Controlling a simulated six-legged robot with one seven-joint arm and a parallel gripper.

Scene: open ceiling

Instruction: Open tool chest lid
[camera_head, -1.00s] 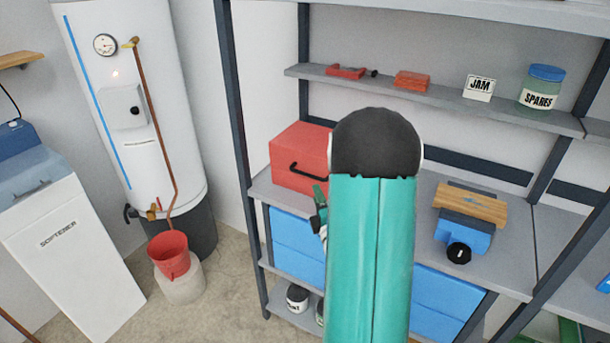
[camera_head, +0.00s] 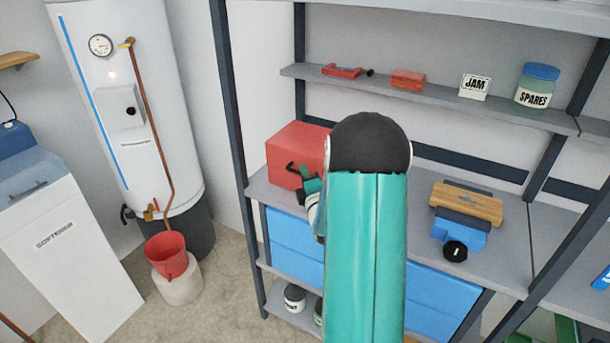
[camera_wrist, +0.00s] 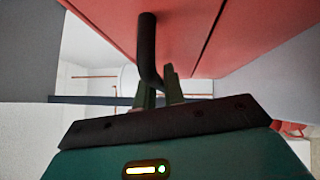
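The red tool chest (camera_head: 296,148) sits on the left end of the shelf, its lid looking shut. Its black handle (camera_head: 291,168) is on the front face. My gripper (camera_head: 308,182) is right at the handle in the head view. In the wrist view the red chest surface (camera_wrist: 220,25) fills the top, and the black handle (camera_wrist: 147,45) hangs down towards my gripper (camera_wrist: 159,88). The two green fingers stand apart, with the handle's bent end at the gap between them. I cannot tell whether they touch it. My arm hides part of the chest's right side.
Blue drawers (camera_head: 293,245) are below the chest's shelf. A blue tool with a wooden top (camera_head: 466,205) stands to the right. An upper shelf (camera_head: 430,97) carries small red items and a spares jar (camera_head: 536,86). A water heater (camera_head: 130,100) stands left.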

